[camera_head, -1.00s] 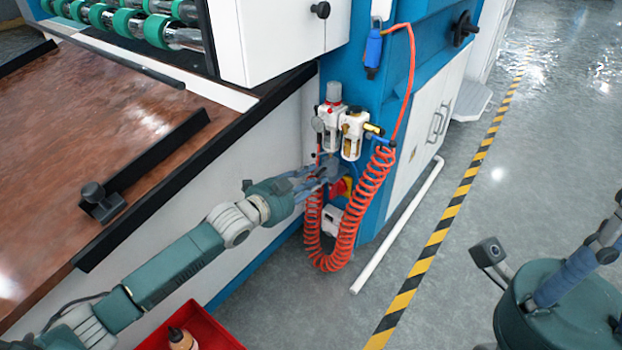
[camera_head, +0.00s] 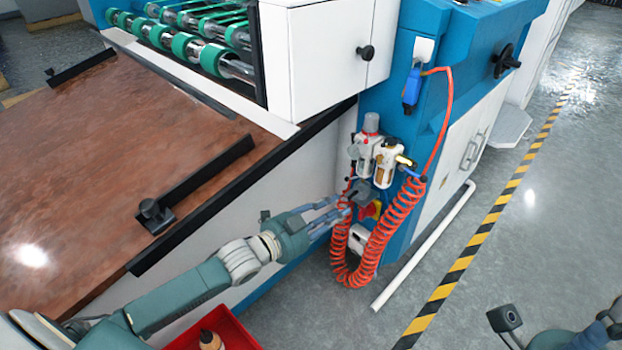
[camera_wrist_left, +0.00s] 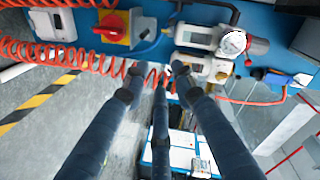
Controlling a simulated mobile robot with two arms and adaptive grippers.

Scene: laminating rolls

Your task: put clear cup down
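My left gripper (camera_head: 340,208) reaches in from the left, in front of the blue machine side, just below the white air-filter units (camera_head: 368,152). In the left wrist view its three long dark fingers (camera_wrist_left: 157,80) are spread apart, with nothing clearly held between them. A small dark grey piece (camera_head: 364,195) shows by the fingertips in the head view; I cannot tell whether it is touched. I cannot make out a separate clear cup. My right gripper is partly visible at the bottom right corner (camera_head: 590,335), cut off by the edge.
A red coiled hose (camera_head: 352,275) hangs right beside my left fingers. A red-yellow switch (camera_wrist_left: 122,28) is close by. A red bin (camera_head: 235,335) with a bottle (camera_head: 210,340) stands below my left arm. The floor beyond the striped line (camera_head: 470,250) is clear.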

